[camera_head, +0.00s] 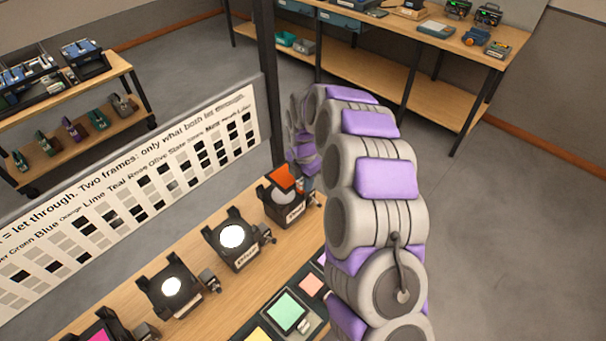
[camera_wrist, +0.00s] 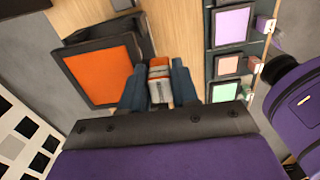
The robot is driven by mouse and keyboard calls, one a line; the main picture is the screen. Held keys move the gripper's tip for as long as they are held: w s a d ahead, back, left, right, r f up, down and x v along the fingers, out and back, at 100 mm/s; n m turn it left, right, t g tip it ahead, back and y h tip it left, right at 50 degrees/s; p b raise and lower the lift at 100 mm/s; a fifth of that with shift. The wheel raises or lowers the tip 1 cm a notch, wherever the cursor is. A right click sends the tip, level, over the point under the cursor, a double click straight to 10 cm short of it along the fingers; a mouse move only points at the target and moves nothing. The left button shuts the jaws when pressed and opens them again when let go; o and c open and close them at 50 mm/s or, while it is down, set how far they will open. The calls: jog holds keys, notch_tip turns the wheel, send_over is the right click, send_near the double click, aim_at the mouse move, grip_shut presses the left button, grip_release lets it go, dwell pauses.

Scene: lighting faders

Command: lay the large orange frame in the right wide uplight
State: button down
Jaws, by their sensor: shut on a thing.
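The large orange frame (camera_head: 285,177) is a flat orange panel at the rightmost lamp. In the wrist view its orange sheet (camera_wrist: 104,74) has a dark border. My gripper (camera_wrist: 159,88) has blue fingers closed on its orange and grey handle (camera_wrist: 159,74). The rightmost uplight (camera_head: 287,212) is a black housing with a pale round lens, partly covered by the frame. The frame looks tilted above the lens; I cannot tell whether it touches the housing. My arm hides most of the gripper in the head view.
Other uplights, with white lenses (camera_head: 232,237) (camera_head: 172,287) and a magenta cover (camera_head: 103,328), stand to the left. A rack of coloured frames (camera_head: 287,312) lies in front, beside my arm. A printed chart board (camera_head: 130,180) stands behind the lamps.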

jog(key=shift+w+a+f+n, duration=0.1)
jog(key=shift+a+f+n, duration=0.05)
jog(key=shift+a, duration=0.3)
jog(key=shift+a+f+n, duration=0.1)
jog(key=shift+a+n, duration=0.05)
jog(key=shift+a, duration=0.25)
jog(key=shift+a+f, duration=0.35)
jog(key=shift+a, duration=0.15)
jog(key=shift+d+f+b, duration=0.85)
jog(key=shift+d+f, duration=0.15)
jog(key=shift+f, duration=0.85)
jog(key=shift+a+f+p, duration=0.25)
jog(key=shift+f+p, duration=0.1)
jog(key=shift+f, duration=0.15)
jog(key=shift+a+f, duration=0.1)
jog(key=shift+a, duration=0.15)
jog(key=shift+d+f, duration=0.2)
jog(key=shift+f, duration=0.15)
